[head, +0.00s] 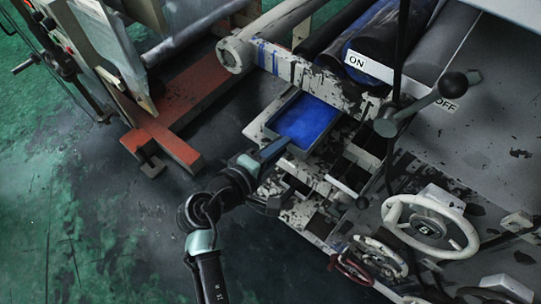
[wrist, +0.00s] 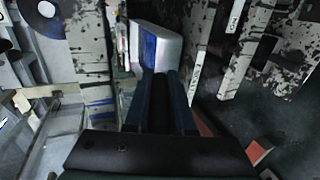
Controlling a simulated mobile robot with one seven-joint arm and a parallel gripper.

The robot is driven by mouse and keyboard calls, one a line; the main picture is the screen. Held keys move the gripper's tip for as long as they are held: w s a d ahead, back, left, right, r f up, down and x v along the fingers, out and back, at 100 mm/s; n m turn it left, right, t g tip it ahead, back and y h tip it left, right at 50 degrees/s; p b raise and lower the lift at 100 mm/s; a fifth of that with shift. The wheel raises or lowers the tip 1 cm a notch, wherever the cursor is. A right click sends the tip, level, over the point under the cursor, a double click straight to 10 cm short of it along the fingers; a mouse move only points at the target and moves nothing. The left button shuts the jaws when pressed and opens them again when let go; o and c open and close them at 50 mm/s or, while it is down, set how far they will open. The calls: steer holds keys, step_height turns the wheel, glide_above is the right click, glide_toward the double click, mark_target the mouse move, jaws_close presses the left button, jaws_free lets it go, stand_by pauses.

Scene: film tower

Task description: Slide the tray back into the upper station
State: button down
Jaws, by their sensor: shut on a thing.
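The tray (head: 306,119), with a blue inside and a pale rim, sits by the speckled white frame (head: 300,78) of the machine, below its rollers. Its far end lies close to the frame; I cannot tell how deep it sits. In the wrist view the tray's white wall and blue inside (wrist: 172,50) show just past my fingertips. My gripper (head: 276,150) comes from the lower left and is shut on the tray's near edge. It also shows in the wrist view (wrist: 161,76). The exact contact is partly hidden by the fingers.
A lever with a black knob (head: 430,103) stands right of the tray, between ON and OFF labels. A white handwheel (head: 430,227) is at the lower right. Speckled rails (head: 320,180) lie below the tray. A red-brown beam (head: 165,141) is at the left; the floor there is open.

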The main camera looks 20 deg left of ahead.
mark_target(301, 134)
steer(key=shift+w+d+f+b, duration=0.1)
steer(key=shift+w+d+b, duration=0.3)
steer(key=shift+w, duration=0.95)
steer(key=shift+w+d+f+b, duration=0.1)
steer(key=shift+w+d, duration=0.6)
steer(key=shift+w, duration=0.6)
steer(key=shift+w+d+f+b, duration=0.15)
steer(key=shift+w+d, duration=0.4)
steer(key=shift+w, duration=0.8)
steer(key=shift+r, duration=0.1)
steer(key=c, duration=0.7)
jaws_free()
steer(key=shift+s+a, duration=0.2)
steer(key=shift+s, duration=0.3)
steer(key=v, duration=1.2)
steer(key=shift+r, duration=0.15)
